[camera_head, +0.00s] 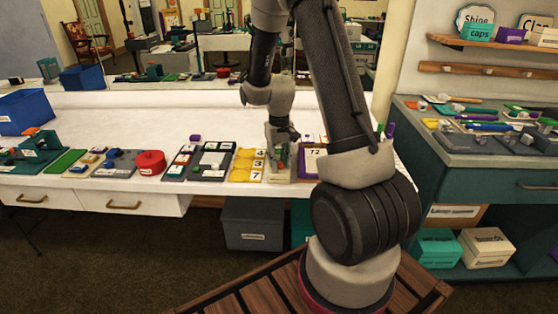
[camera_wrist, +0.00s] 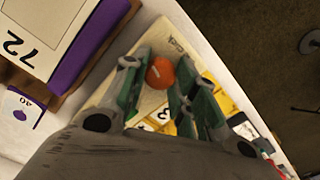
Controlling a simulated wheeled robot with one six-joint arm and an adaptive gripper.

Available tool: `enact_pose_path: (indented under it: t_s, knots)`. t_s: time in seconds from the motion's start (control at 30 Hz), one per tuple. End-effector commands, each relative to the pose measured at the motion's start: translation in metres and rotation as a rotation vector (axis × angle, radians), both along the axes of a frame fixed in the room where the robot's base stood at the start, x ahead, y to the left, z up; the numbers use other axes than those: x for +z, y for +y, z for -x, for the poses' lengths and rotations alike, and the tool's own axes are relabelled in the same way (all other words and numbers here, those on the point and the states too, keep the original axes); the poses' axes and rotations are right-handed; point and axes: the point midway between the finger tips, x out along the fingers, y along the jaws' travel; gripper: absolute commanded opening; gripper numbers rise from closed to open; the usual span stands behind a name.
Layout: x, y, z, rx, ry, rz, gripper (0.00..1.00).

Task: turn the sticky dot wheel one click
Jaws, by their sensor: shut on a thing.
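In the wrist view, a small round orange-red wheel (camera_wrist: 160,73) with a pale mark sits on a cream board (camera_wrist: 151,45). The board carries a small printed label, too blurred to read surely. My gripper (camera_wrist: 157,80) has its green fingers on either side of the wheel and is shut on it. In the head view, my gripper (camera_head: 282,150) reaches down to the cream board (camera_head: 281,177) on the white counter; the wheel is largely hidden there by the fingers.
Yellow number cards (camera_head: 246,165) lie left of the board, and a purple-edged tray (camera_head: 312,160) marked 72 stands close on its right. A red round container (camera_head: 150,162) and other props line the counter's front. The counter behind is mostly clear.

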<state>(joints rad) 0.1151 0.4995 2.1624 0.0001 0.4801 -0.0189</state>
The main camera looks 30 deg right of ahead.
Motion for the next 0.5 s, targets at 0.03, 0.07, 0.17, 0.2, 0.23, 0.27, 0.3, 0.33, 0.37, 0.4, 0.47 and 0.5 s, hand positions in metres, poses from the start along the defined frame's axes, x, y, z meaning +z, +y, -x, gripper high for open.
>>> enact_pose_path:
  t_s: [0.03,0.07,0.17,0.2,0.23,0.27,0.3,0.33,0.37,0.4,0.47,0.5]
  knots:
    - [0.0005,-0.0002,-0.0007,0.036,-0.002,0.000,0.04]
    - [0.0005,-0.0002,-0.0007,0.057,-0.002,0.000,0.04]
    - [0.0005,-0.0002,-0.0007,0.125,-0.002,0.000,0.04]
    - [0.0005,-0.0002,-0.0007,0.148,-0.002,0.000,0.04]
    - [0.0005,-0.0002,-0.0007,0.164,-0.002,0.000,0.04]
    - [0.0005,-0.0002,-0.0007,0.180,-0.002,0.000,0.04]
    - [0.0005,-0.0002,-0.0007,0.198,-0.002,0.000,0.04]
    - [0.0006,-0.0002,-0.0008,0.211,-0.002,0.000,0.04]
    - [0.0006,-0.0002,-0.0008,0.223,-0.002,0.000,0.04]
    - [0.0006,-0.0002,-0.0008,0.236,-0.002,0.000,0.04]
    - [0.0006,-0.0002,-0.0008,0.253,-0.002,0.000,0.04]
    - [0.0006,-0.0002,-0.0008,0.262,-0.002,0.000,0.04]
